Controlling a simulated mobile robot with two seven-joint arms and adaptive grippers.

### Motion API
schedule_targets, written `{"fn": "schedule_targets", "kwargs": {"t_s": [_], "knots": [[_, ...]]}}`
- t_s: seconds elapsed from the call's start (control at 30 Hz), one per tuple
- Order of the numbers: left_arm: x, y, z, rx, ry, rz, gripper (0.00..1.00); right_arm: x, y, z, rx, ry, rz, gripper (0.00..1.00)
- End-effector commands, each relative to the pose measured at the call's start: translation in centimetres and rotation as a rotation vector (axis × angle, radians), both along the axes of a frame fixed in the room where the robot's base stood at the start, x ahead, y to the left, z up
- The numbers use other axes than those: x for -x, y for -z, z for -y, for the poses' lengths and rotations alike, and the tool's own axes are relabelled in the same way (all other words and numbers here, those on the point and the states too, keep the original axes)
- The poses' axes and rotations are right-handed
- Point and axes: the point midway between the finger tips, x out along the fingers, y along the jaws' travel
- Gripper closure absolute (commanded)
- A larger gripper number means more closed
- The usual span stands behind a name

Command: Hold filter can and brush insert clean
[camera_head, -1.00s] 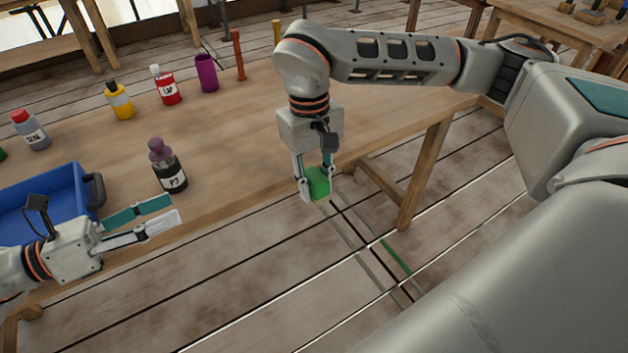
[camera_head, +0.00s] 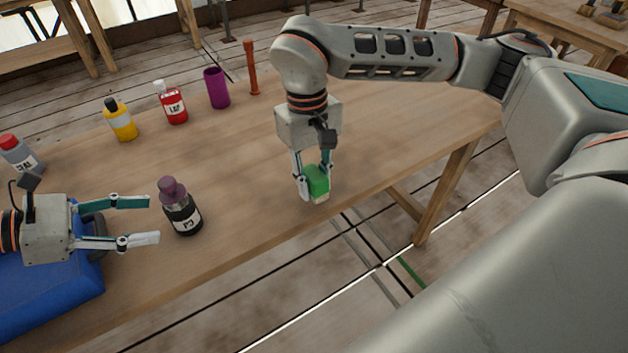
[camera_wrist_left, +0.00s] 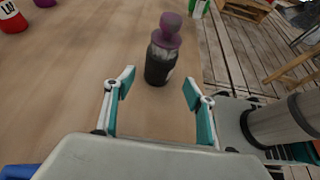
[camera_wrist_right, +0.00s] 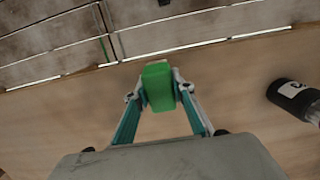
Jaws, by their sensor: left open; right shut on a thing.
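A dark bottle with a purple top and a white label (camera_head: 183,215) stands upright on the table; I cannot tell whether it is the filter can. My left gripper (camera_head: 154,220) is open just left of it. In the left wrist view the bottle (camera_wrist_left: 158,62) stands ahead of the open fingers, apart from them. My right gripper (camera_head: 317,188) points down and is shut on a green block with a pale lower end (camera_head: 317,177), possibly the brush. It is near the table's front edge, right of the bottle. The green block (camera_wrist_right: 158,88) also shows in the right wrist view.
Along the back of the table (camera_head: 240,150) stand grey, yellow (camera_head: 121,120) and red bottles (camera_head: 172,103), a purple cup (camera_head: 216,88) and a brown-orange post (camera_head: 252,68). The table between bottle and green block is clear.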

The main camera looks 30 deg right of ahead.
Motion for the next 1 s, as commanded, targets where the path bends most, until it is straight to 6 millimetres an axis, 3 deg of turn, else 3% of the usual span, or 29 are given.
{"fn": "schedule_targets", "kwargs": {"t_s": [0.5,0.97,1.0], "knots": [[0.0,3.2,5.6,0.001,0.0,-0.002,0.45,0.1,0.8,0.0,0.0,0.0,-0.009,0.93],[0.0,3.5,6.4,0.001,0.0,0.0,0.45,0.1,0.9,0.0,0.0,0.0,-0.01,0.93],[0.0,3.5,6.4,0.001,0.0,0.0,0.5,0.1,0.9,0.0,0.0,0.0,-0.01,0.93]]}}
